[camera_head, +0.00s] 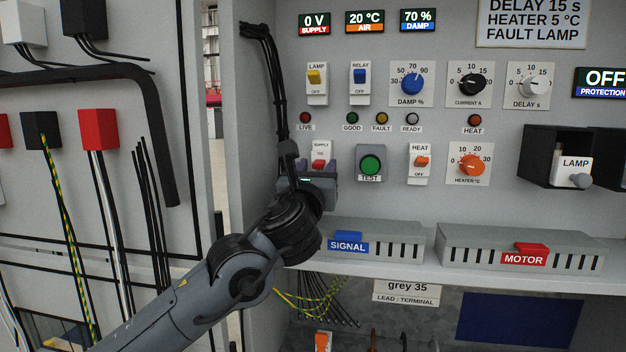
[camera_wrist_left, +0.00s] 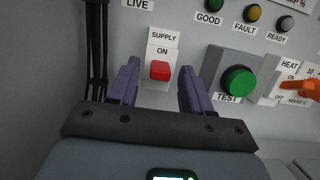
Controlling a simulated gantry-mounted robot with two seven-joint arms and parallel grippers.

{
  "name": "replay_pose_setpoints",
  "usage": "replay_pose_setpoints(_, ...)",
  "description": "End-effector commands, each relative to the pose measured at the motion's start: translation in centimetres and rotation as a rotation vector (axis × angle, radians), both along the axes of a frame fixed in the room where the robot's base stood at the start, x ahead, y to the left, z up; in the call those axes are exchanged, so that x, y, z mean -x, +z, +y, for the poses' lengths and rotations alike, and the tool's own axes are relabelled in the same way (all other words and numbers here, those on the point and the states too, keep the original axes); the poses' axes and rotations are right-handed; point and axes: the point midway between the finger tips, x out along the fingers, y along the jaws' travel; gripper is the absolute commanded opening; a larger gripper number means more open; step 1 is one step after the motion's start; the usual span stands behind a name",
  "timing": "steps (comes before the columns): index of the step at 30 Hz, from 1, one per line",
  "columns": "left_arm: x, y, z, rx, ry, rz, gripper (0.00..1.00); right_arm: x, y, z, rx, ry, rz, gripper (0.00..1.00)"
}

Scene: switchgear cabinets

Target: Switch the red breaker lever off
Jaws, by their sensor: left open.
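The red breaker lever (camera_head: 319,163) sits on a white switch plate marked SUPPLY, low on the cabinet panel's left side. In the left wrist view, the red lever (camera_wrist_left: 160,70) is below the word ON, which shows clear above it; no OFF mark is visible there. My left gripper (camera_head: 317,172) is in front of the plate. In the left wrist view, its two fingers are apart, one on each side of the lever, with gaps to it. I cannot tell how far the fingertips are from the panel. My right gripper is not in view.
The green TEST button (camera_head: 371,165) is close to the right of the gripper, with the HEAT switch (camera_head: 420,162) beyond it. Black cables (camera_head: 268,80) hang close on the left. A grey SIGNAL duct (camera_head: 375,240) lies below. The supply display (camera_head: 314,23) reads 0 V.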

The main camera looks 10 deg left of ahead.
Motion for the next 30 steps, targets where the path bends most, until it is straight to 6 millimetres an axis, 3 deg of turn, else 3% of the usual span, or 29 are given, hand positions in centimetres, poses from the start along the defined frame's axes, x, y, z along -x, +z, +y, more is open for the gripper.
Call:
replay_pose_setpoints(5,1.5,-0.7,0.1,0.0,-0.001,-0.001,0.49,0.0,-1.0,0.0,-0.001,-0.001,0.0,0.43)
replay_pose_setpoints(18,8.3,-2.4,0.8,-0.001,-0.001,-0.001,0.49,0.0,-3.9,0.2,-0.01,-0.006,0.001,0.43)
replay_pose_setpoints(24,9.9,-2.7,0.9,0.0,0.0,0.001,0.49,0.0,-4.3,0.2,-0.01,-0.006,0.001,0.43)
replay_pose_setpoints(30,10.2,-2.7,1.0,-0.001,0.0,0.001,0.49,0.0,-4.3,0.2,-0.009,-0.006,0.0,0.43)
